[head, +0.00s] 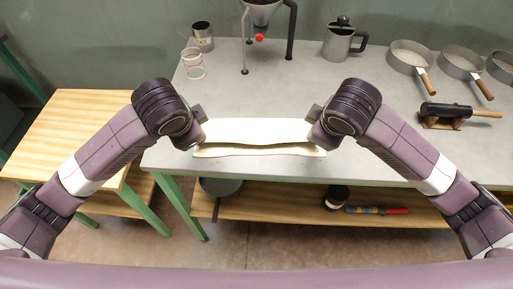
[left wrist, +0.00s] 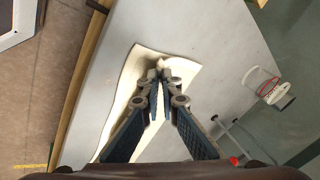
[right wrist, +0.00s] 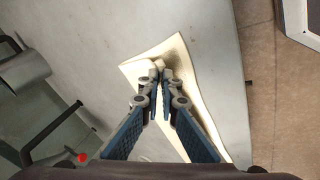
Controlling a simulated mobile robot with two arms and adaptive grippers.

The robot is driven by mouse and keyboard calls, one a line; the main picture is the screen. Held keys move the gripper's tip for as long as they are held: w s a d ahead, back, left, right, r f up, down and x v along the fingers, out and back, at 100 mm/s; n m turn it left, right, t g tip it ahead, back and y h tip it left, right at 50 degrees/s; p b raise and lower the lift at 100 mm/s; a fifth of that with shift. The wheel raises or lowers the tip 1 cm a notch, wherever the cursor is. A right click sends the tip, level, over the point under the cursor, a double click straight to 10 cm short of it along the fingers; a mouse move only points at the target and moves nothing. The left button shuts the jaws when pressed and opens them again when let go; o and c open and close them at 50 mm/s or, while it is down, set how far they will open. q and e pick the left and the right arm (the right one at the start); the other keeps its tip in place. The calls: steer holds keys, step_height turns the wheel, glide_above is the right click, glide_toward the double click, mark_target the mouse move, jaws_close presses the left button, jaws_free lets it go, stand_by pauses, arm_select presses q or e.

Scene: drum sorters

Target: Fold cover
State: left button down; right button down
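The cover is a cream cloth (head: 258,131) lying across the front edge of the grey table. A fold line or upper layer runs across it, and a strip shows in front of that. My left gripper (head: 199,140) is at the cover's left end, and my right gripper (head: 316,140) is at its right end. In the left wrist view, the left fingertips (left wrist: 160,66) are together, pinching the cloth (left wrist: 138,66). In the right wrist view, the right fingertips (right wrist: 159,67) are also closed on the cloth (right wrist: 180,62). The head view hides both sets of fingertips behind the wrists.
On the grey table (head: 390,150), a tin (head: 202,36), a glass (head: 193,65), a funnel stand (head: 290,35) and a metal pot (head: 340,42) stand at the back. Sieves (head: 410,57) and a black tool (head: 446,115) are at right. A wooden table (head: 90,125) stands left.

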arm_select(q)
steer(key=shift+w+a+f, duration=0.1)
steer(key=shift+f, duration=0.4)
arm_select(e)
steer(key=shift+w+f, duration=0.1)
steer(key=shift+f, duration=0.4)
arm_select(q)
steer(key=shift+r, duration=0.15)
arm_select(e)
steer(key=shift+r, duration=0.15)
arm_select(q)
steer(key=c, duration=1.9)
jaws_free()
arm_select(e)
steer(key=c, duration=1.9)
jaws_free()
